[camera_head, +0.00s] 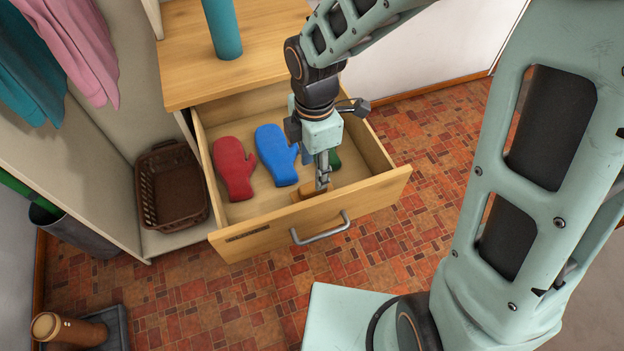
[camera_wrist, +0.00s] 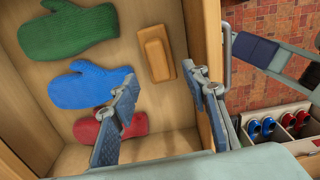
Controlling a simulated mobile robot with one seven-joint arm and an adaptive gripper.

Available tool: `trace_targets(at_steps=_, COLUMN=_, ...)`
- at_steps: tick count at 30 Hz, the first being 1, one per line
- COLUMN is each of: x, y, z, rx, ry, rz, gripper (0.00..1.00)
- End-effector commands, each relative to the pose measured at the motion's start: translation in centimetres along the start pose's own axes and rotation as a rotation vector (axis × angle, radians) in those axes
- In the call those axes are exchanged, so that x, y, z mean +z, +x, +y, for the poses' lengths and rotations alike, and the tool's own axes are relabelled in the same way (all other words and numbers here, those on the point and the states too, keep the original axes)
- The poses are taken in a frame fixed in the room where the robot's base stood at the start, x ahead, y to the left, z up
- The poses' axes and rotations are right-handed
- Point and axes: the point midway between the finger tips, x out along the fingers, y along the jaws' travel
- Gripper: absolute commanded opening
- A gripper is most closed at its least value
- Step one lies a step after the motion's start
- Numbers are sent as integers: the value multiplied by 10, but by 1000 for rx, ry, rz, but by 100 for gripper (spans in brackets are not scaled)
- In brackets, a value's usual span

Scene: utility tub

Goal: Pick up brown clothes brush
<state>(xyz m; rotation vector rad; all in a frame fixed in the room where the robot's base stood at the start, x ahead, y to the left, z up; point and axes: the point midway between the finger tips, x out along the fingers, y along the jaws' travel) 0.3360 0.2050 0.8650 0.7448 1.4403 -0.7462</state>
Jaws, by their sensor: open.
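The brown clothes brush (camera_wrist: 155,54) lies on the floor of the open drawer, near its front wall. In the head view the brush (camera_head: 307,190) shows only in part, behind the front panel and beside my gripper (camera_head: 323,180). In the wrist view my gripper (camera_wrist: 160,88) is open, with its two fingers wide apart and nothing between the tips. The brush appears just above the gap between them in the picture. The right finger is close to the drawer's front wall; I cannot tell if it touches.
The drawer (camera_head: 285,228) also holds a red mitten (camera_head: 234,168), a blue mitten (camera_head: 275,155) and a green mitten (camera_wrist: 68,35). A brown basket (camera_head: 171,188) stands left of the drawer. A teal cylinder (camera_head: 223,28) stands on the cabinet top. Shoes (camera_wrist: 267,128) sit in a rack outside.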

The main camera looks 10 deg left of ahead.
Motion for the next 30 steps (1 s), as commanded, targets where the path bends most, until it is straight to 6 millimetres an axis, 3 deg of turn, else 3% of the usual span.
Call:
trace_targets(at_steps=3, x=0, y=22, z=-1, rx=-4, ry=-1, rz=0, gripper=42)
trace_targets(at_steps=10, x=0, y=39, z=1, rx=-1, ry=1, rz=0, gripper=42)
trace_targets(at_steps=18, x=-1, y=78, z=3, rx=-2, ry=-1, rz=0, gripper=42)
trace_targets(at_steps=28, x=-1, y=84, z=3, rx=2, ry=1, rz=0, gripper=42)
trace_targets(at_steps=30, x=-1, y=84, z=3, rx=2, ry=1, rz=0, gripper=34)
